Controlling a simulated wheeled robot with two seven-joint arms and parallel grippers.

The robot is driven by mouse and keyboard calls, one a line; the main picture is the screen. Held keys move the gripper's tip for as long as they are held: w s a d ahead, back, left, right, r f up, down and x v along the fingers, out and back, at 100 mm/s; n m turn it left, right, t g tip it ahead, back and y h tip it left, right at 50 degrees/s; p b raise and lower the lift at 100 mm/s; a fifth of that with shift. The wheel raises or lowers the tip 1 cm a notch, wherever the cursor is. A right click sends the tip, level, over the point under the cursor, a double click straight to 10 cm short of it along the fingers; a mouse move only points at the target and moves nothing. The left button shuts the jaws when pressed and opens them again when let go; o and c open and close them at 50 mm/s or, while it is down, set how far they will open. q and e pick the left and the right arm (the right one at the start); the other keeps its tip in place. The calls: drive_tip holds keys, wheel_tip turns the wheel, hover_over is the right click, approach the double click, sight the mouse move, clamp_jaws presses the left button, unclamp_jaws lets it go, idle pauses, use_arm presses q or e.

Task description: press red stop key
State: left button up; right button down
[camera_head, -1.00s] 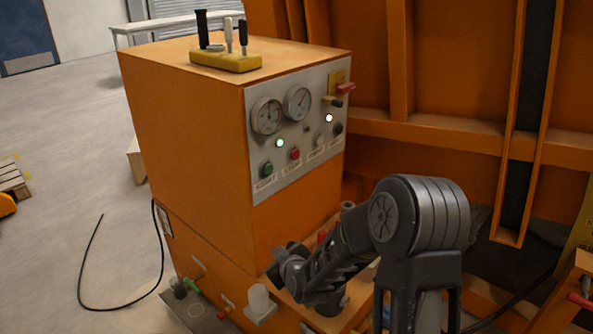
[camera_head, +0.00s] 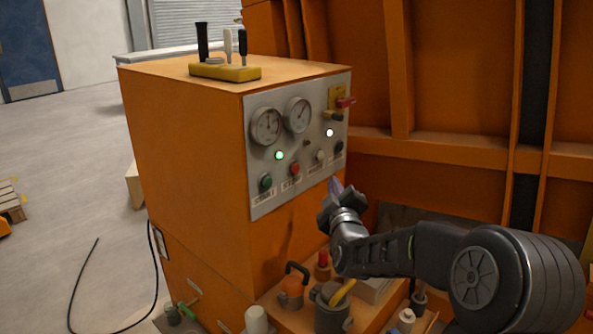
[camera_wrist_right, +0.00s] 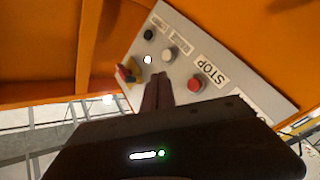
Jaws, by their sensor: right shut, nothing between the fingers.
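The red stop key (camera_head: 295,168) is a round red button on the grey control panel (camera_head: 262,205) of the orange cabinet. In the right wrist view the red stop key (camera_wrist_right: 195,84) stands beside a white label reading STOP. My right gripper (camera_head: 335,186) is shut and empty, in front of the panel, to the right of and a little below the key. In the wrist view its fingertips (camera_wrist_right: 158,80) appear left of the key, apart from it as far as I can tell. My left gripper is not in view.
A green button (camera_head: 265,182) is left of the red key, and a white button (camera_head: 320,156) is right of it. Two gauges and a lit green lamp (camera_head: 280,155) are above. A red-and-yellow switch (camera_head: 345,102) juts out at the panel's upper right. Jugs and bottles (camera_head: 292,290) stand below.

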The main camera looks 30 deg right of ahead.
sight(294, 168)
drive_tip(key=w+a+p, duration=0.1)
drive_tip(key=w+a, duration=0.1)
drive_tip(key=w, duration=0.6)
drive_tip(key=shift+w+a, duration=0.2)
drive_tip(key=shift+a, duration=0.1)
drive_tip(key=shift+w, duration=0.1)
idle(1.8)
drive_tip(key=shift+w+a, duration=0.1)
drive_tip(key=shift+w, duration=0.2)
drive_tip(key=shift+w+a, duration=0.15)
drive_tip(key=shift+w, duration=0.3)
idle(0.8)
drive_tip(key=shift+s, duration=0.1)
drive_tip(key=shift+s+d, duration=0.25)
drive_tip(key=shift+s, duration=0.5)
